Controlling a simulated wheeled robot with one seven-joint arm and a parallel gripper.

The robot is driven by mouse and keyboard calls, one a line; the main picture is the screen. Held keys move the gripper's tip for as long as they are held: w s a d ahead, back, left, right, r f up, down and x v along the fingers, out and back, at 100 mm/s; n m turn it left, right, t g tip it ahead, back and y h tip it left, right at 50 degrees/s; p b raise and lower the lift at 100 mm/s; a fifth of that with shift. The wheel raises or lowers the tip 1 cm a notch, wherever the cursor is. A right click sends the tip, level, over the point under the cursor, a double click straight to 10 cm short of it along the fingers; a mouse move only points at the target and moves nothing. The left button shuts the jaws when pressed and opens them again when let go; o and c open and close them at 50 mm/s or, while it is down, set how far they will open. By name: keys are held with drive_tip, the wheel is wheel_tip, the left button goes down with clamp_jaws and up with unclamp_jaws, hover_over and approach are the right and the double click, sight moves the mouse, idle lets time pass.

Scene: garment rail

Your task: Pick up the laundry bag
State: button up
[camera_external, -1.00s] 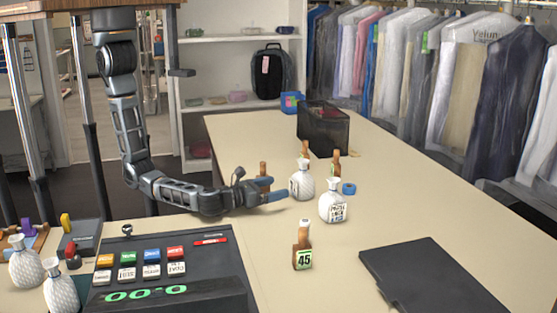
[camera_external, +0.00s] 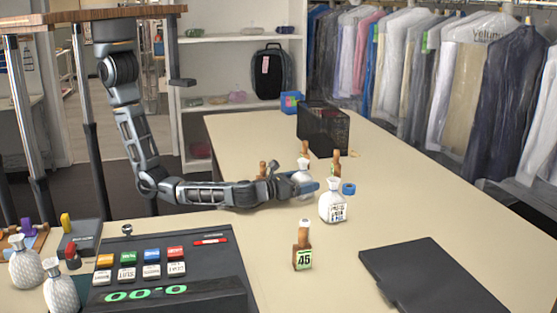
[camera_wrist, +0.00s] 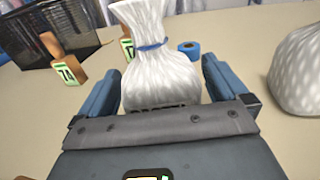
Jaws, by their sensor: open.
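A white laundry bag with a blue tie (camera_wrist: 155,55) stands upright between the two blue fingers of my gripper (camera_wrist: 160,78) in the wrist view. The fingers are open, with a small space visible on each side of the bag. In the external view my gripper (camera_external: 308,188) reaches low over the counter, and this bag (camera_external: 303,177) is partly hidden behind it. A second white bag with dark print (camera_external: 333,203) stands just nearer the camera, and its side shows at the right of the wrist view (camera_wrist: 298,75).
Wooden numbered tags (camera_external: 303,248) stand on the counter (camera_external: 400,205). A blue ring (camera_external: 348,188) lies beyond the bags. A black mesh basket (camera_external: 323,130) stands farther back. A dark folder (camera_external: 430,275) and a cash register (camera_external: 165,265) lie nearer. Two more white bags (camera_external: 25,265) stand at far left.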

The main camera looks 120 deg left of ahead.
sight(301, 168)
drive_tip(key=c, duration=1)
drive_tip(key=shift+r, duration=0.1)
drive_tip(key=shift+c, duration=0.2)
drive_tip(key=shift+r, duration=0.45)
drive_tip(key=r, duration=0.2)
drive_tip(key=d+r, duration=0.1)
drive_tip(key=shift+s+d+r, duration=0.1)
drive_tip(key=shift+r, duration=0.3)
drive_tip(key=s+d+r, duration=0.3)
drive_tip(key=d+r, duration=0.3)
drive_tip(key=d, duration=0.4)
